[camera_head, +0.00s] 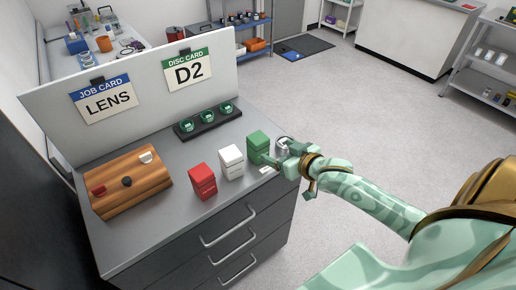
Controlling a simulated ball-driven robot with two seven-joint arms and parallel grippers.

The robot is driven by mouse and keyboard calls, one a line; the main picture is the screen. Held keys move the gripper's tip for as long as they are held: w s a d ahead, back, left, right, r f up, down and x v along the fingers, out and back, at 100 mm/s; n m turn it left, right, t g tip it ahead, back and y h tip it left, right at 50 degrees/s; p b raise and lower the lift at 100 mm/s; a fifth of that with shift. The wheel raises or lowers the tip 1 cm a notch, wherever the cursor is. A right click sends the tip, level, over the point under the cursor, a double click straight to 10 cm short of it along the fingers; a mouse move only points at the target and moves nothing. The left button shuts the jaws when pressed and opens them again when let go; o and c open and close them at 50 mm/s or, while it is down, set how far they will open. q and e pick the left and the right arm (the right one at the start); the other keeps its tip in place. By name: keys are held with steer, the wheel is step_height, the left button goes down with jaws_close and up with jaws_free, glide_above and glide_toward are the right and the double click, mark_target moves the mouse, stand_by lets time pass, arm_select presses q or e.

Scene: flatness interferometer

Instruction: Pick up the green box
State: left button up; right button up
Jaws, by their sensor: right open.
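The green box (258,144) stands upright on the grey bench top (172,213), at the right end of a row of boxes. My right gripper (268,160) is at the box's right side, close to its lower right part. The jaws are open; I cannot tell whether a finger touches the box. Part of the box's lower right side is hidden by the gripper. My left gripper is not in view.
A white box (231,162) and a red box (202,181) stand left of the green box. Behind is a black rack (206,125) with green round items. A wooden block (126,181) lies left.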

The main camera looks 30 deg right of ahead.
mark_target(265, 145)
steer(key=b+x, duration=0.1)
steer(key=x, duration=0.4)
steer(key=shift+w+f, duration=0.15)
steer(key=shift+w, duration=0.15)
steer(key=x, duration=0.1)
steer(key=b+x, duration=0.1)
steer(key=x, duration=0.3)
steer(key=shift+w+a+b, duration=0.1)
steer(key=shift+a+b, duration=0.2)
steer(key=shift+b, duration=0.1)
steer(key=shift+c, duration=1.2)
steer(key=c, duration=0.9)
